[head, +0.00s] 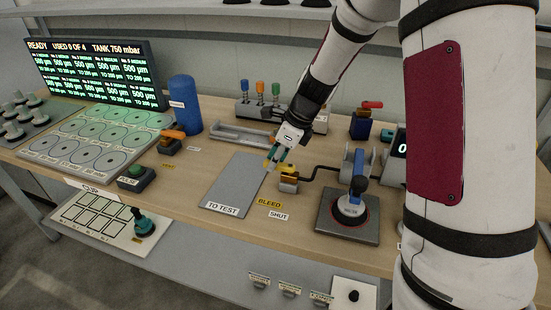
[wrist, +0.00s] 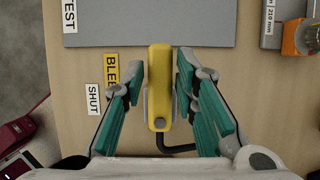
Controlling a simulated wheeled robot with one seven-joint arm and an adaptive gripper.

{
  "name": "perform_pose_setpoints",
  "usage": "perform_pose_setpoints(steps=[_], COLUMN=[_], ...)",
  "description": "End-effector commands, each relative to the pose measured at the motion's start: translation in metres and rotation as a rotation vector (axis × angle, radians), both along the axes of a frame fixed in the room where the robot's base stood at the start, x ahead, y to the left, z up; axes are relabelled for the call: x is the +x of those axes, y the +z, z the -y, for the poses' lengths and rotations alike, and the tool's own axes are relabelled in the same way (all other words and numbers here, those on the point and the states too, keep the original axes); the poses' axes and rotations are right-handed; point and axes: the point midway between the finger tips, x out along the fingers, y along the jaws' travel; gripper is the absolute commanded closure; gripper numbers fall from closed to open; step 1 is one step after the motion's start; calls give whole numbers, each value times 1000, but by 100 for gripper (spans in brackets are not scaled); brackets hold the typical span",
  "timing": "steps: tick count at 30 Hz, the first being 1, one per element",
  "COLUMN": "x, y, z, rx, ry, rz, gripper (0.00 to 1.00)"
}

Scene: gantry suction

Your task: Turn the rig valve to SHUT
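The rig valve has a yellow handle (head: 288,184) on a small metal base with a dark hose. It stands beside the yellow BLEED label (head: 270,203) and the white SHUT label (head: 279,216). In the wrist view the yellow handle (wrist: 159,92) lies lengthwise up the picture, its far end near the grey plate. The BLEED label (wrist: 110,72) and SHUT label (wrist: 94,98) are on its left. My gripper (head: 275,164) is open above the valve. In the wrist view my gripper (wrist: 160,76) has one teal finger on each side of the handle, with gaps showing.
The grey TO TEST plate (head: 232,184) lies left of the valve. A blue-handled device on a dark base (head: 345,228) stands to the right. An orange-handled valve (head: 173,138) and a blue cylinder (head: 186,105) are further left. A grey tray (head: 240,132) sits behind.

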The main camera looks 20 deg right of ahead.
Motion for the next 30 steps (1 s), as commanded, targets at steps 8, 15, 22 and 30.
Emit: perform_pose_setpoints(steps=[8, 15, 22, 30], x=[0, -1, -5, -15], y=[0, 0, 1, 1], z=[0, -1, -3, -7], rx=[0, 0, 0, 1], ry=[1, 36, 161, 404], rz=[0, 0, 0, 0], gripper=[100, 100, 100, 100])
